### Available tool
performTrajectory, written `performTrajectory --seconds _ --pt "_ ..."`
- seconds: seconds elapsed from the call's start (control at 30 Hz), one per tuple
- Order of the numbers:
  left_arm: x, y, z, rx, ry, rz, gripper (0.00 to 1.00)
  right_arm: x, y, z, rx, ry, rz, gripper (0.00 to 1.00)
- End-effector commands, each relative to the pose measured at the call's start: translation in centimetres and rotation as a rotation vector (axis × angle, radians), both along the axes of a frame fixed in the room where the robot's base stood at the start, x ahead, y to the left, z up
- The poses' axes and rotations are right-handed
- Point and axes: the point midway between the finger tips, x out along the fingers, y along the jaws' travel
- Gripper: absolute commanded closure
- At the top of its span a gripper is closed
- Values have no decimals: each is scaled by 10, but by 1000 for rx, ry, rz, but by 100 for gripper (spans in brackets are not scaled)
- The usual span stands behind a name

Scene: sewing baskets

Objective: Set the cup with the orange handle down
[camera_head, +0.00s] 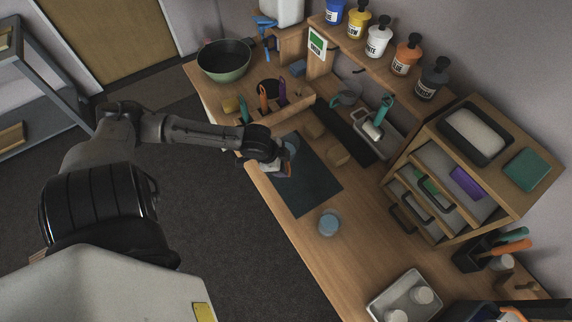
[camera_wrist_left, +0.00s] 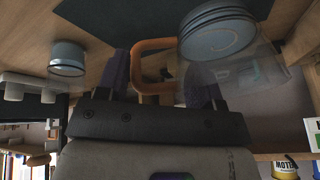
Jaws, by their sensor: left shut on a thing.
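My left gripper (camera_head: 274,164) is shut on the orange handle of a cup, above the near left part of a dark mat (camera_head: 308,192). In the left wrist view the orange handle (camera_wrist_left: 152,44) sits between the two fingers (camera_wrist_left: 158,82). The clear cup with its blue-grey round end (camera_wrist_left: 217,32) extends to the right of the fingers. In the head view the cup (camera_head: 291,144) is partly hidden by the gripper. I cannot tell whether it touches the mat. My right gripper is not in view.
A blue round container (camera_head: 329,223) stands on the wooden bench just off the mat. Small wooden blocks (camera_head: 337,153) lie by the mat's far edge. A tool holder (camera_head: 283,107) is at the left, a drawer unit (camera_head: 440,190) at the right.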

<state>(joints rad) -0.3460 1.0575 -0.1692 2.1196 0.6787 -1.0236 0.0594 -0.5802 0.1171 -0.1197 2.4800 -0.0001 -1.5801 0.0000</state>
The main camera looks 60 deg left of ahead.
Motion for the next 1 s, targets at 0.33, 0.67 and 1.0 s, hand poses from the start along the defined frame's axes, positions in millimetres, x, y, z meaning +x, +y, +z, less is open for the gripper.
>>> performTrajectory --seconds 0.33,0.67,1.0 --pt "23 16 -16 0 0 0 72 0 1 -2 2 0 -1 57" --pt "23 16 -42 -1 1 1 72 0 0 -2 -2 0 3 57" --pt "23 16 -56 2 -1 -2 72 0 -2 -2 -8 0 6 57"
